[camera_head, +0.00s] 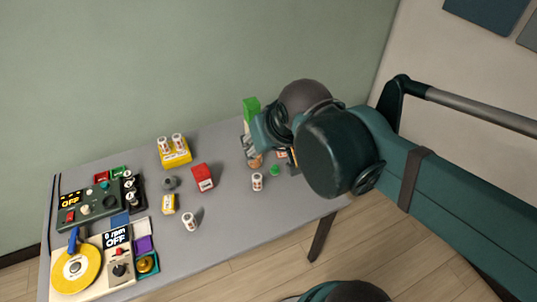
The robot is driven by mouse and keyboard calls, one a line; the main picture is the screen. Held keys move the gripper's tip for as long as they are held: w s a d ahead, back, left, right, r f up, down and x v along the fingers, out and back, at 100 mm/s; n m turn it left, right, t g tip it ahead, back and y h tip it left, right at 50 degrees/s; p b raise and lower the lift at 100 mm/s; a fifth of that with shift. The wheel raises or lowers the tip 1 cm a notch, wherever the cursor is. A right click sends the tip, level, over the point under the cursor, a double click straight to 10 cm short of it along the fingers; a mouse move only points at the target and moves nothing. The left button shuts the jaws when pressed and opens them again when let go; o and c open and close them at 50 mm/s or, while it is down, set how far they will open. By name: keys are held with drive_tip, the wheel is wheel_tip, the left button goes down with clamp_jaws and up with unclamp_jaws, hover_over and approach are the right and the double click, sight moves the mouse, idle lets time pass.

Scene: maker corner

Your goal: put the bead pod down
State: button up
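My gripper (250,152) points down over the back right of the grey table, in front of a tall green block. My wrist and arm hide much of it, so its opening is unclear. A small orange-brown item (256,163) shows right at its fingertips; I cannot tell whether it is held or stands behind. Small white labelled pods stand on the table: one (257,182) just in front of the gripper, another (190,221) nearer the front edge. Two more (171,141) stand on a yellow block (176,158). The labels are too small to show which is the bead pod.
A red box (202,177), a yellow box (168,204) and a grey knob-like piece (170,183) stand mid-table. A small green piece (275,170) is near my gripper. Control panels and a yellow disc (75,269) fill the left. The front right of the table (285,205) is clear.

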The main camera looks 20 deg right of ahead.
drive_tip(key=shift+s+d+f+n, duration=0.2)
drive_tip(key=shift+s+f, duration=0.2)
drive_tip(key=shift+s, duration=0.25)
drive_tip(key=shift+s+d+f+n, duration=0.15)
drive_tip(key=shift+s+f, duration=0.25)
drive_tip(key=shift+s, duration=0.2)
